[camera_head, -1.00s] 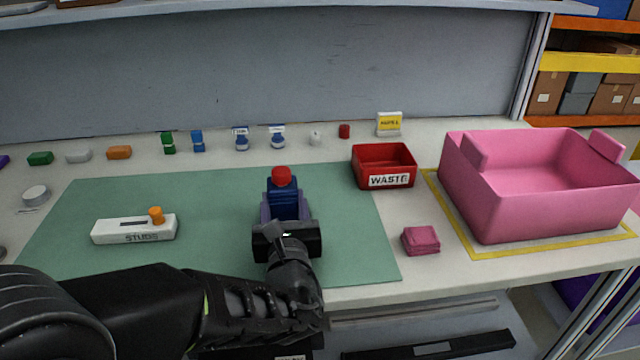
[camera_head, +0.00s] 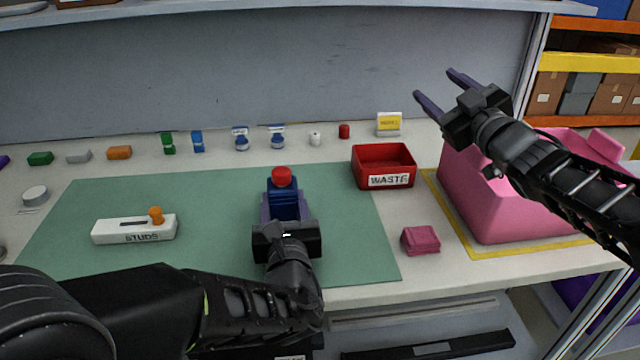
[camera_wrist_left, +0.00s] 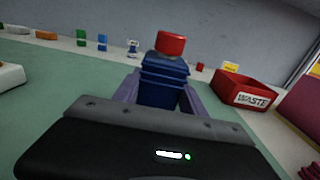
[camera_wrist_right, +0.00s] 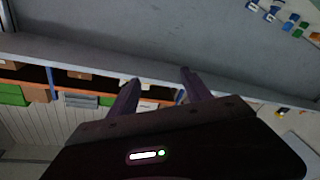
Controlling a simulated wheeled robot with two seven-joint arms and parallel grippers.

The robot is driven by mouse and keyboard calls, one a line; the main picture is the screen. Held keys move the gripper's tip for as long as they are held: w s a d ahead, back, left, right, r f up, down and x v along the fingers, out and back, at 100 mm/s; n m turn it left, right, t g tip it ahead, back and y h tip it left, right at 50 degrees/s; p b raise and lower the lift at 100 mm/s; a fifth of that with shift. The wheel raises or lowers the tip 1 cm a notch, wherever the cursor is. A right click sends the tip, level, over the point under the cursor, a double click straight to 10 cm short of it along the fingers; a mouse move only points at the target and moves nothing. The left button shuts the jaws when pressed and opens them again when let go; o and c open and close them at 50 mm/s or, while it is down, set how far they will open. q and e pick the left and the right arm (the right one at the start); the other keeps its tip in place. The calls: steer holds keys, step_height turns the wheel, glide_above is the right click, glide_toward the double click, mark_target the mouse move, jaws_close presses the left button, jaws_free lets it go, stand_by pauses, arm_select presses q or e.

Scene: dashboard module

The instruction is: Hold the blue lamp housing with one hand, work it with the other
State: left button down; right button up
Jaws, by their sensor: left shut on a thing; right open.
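The blue lamp housing (camera_head: 283,197) stands upright over the green mat, with a red cap (camera_head: 281,175) on its top. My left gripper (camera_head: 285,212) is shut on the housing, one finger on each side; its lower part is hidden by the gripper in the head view. In the left wrist view the housing (camera_wrist_left: 164,84) sits between the fingers, with the red cap (camera_wrist_left: 170,43) above. My right gripper (camera_head: 438,92) is open and empty, raised in the air above the pink bin's back left side. In the right wrist view its fingers (camera_wrist_right: 158,88) are apart with nothing between them.
A red WASTE bin (camera_head: 384,167) stands right of the housing. The pink bin (camera_head: 490,215) is at the right, with a folded pink cloth (camera_head: 420,240) before it. A white STUDS block (camera_head: 134,229) lies on the green mat (camera_head: 215,195). Several small parts line the back.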

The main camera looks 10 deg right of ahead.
steer(key=s+a+n+g+y, duration=0.1)
steer(key=a+n+y, duration=0.2)
steer(key=a, duration=0.6)
steer(key=m+g+y, duration=0.2)
steer(key=g+y, duration=0.2)
steer(key=g, duration=0.2)
glide_toward(281, 175)
steer(key=w, duration=0.2)
steer(key=shift+w+a+f, duration=0.1)
steer(key=shift+a+f, duration=0.15)
steer(key=shift+f, duration=0.2)
steer(key=shift+w+a, duration=0.1)
steer(key=x, duration=1.1)
steer(key=shift+w+a, duration=0.25)
steer(key=shift+a, duration=0.1)
